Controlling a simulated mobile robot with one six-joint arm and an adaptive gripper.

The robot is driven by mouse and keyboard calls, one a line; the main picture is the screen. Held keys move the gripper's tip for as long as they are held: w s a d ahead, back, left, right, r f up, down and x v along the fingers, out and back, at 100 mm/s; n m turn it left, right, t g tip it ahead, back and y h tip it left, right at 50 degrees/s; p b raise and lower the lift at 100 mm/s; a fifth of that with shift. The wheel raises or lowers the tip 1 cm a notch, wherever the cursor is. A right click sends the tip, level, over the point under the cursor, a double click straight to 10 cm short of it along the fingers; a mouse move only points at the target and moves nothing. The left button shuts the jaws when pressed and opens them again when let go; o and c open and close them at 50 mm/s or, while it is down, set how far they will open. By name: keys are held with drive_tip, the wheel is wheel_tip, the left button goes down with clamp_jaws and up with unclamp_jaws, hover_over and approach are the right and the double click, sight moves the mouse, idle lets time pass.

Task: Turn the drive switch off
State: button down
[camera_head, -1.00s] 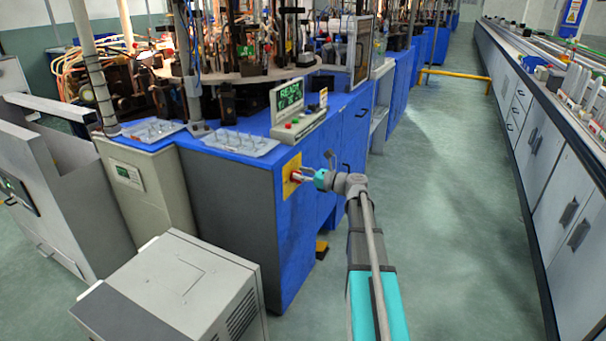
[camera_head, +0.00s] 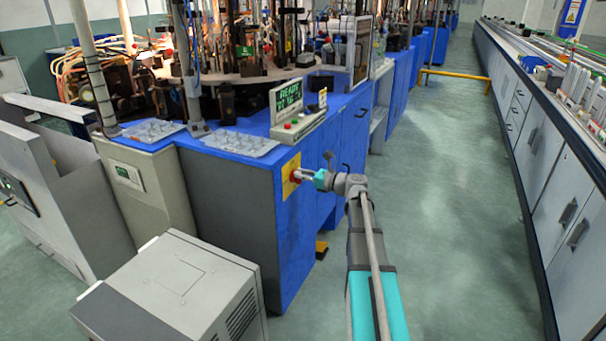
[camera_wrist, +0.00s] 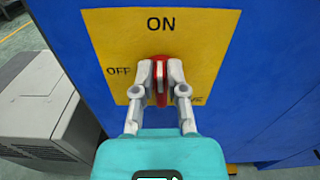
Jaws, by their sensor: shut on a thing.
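The drive switch is a red rotary knob (camera_wrist: 160,82) on a yellow plate (camera_wrist: 108,28) fixed to the blue cabinet. The plate carries the words ON at the top, OFF at the left and a partly hidden word at the right. The knob's grip stands upright, in line with ON. My gripper (camera_wrist: 160,75) is shut on the knob, one finger on each side. In the head view my gripper (camera_head: 304,175) reaches the yellow plate (camera_head: 288,186) from the right, and the knob is mostly hidden there.
A display unit (camera_head: 287,97) with buttons stands on the blue cabinet (camera_head: 235,225) above the switch. A grey box machine (camera_head: 180,285) stands at the front left. Open floor (camera_head: 440,180) lies right of my arm, up to the long bench (camera_head: 550,140).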

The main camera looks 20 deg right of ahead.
drive_tip(key=n, duration=0.4)
drive_tip(key=shift+a+f, duration=0.1)
drive_tip(key=shift+a, duration=0.2)
drive_tip(key=n, duration=0.4)
drive_tip(key=f+n+b, duration=0.1)
drive_tip(key=n, duration=0.8)
drive_tip(key=shift+s+a+f+b, duration=0.25)
drive_tip(key=shift+a+b, duration=0.15)
drive_tip(key=shift+n, duration=0.3)
drive_tip(key=c, duration=0.7)
unclamp_jaws()
drive_tip(key=shift+f, duration=0.1)
drive_tip(key=shift+s, duration=0.15)
